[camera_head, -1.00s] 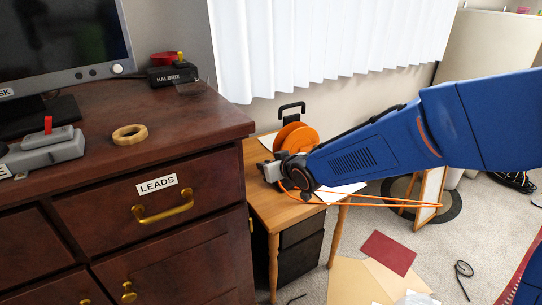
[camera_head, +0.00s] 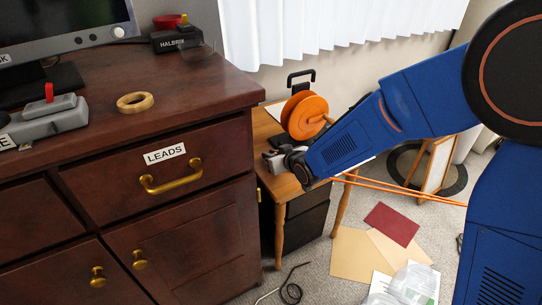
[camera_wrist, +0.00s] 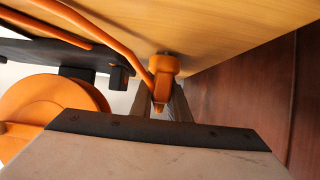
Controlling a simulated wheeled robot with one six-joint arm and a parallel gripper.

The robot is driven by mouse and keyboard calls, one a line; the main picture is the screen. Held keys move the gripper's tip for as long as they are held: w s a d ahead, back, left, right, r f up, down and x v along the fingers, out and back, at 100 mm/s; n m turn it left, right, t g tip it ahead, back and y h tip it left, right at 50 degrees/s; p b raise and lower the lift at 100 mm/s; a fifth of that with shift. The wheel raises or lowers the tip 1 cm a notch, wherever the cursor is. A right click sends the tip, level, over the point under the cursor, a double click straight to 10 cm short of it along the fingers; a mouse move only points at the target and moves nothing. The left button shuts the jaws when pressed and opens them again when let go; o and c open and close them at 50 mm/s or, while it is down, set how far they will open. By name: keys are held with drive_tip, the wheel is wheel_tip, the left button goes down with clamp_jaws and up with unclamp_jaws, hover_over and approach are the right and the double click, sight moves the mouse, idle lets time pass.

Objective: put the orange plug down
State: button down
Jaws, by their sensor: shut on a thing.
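The orange plug (camera_wrist: 163,68) shows in the wrist view between the fingers of my gripper (camera_wrist: 166,104). An orange cord runs from it to the upper left. The gripper is shut on the plug, close to the wooden side table (camera_wrist: 225,25); I cannot tell whether the plug touches the tabletop. In the head view my gripper (camera_head: 277,162) is low over the front left of the side table (camera_head: 262,128), in front of the orange cable reel (camera_head: 304,114). The plug itself cannot be made out there. The reel also shows in the wrist view (camera_wrist: 40,105).
The dark red cabinet (camera_head: 130,165) with the LEADS drawer stands left of the side table. A wooden ring (camera_head: 135,102) lies on it. Dark drawers (camera_head: 305,225) stand under the side table. Orange cord (camera_head: 400,190) stretches right behind my arm. Papers (camera_head: 365,250) lie on the floor.

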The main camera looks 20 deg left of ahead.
drive_tip(key=shift+f, duration=0.15)
drive_tip(key=c, duration=1.7)
unclamp_jaws()
drive_tip(key=shift+s+d+r, duration=0.15)
drive_tip(key=shift+r, duration=0.05)
drive_tip(key=v, duration=1.1)
drive_tip(key=shift+s+d+r, duration=0.1)
drive_tip(key=shift+s+d, duration=0.05)
drive_tip(key=shift+s, duration=0.1)
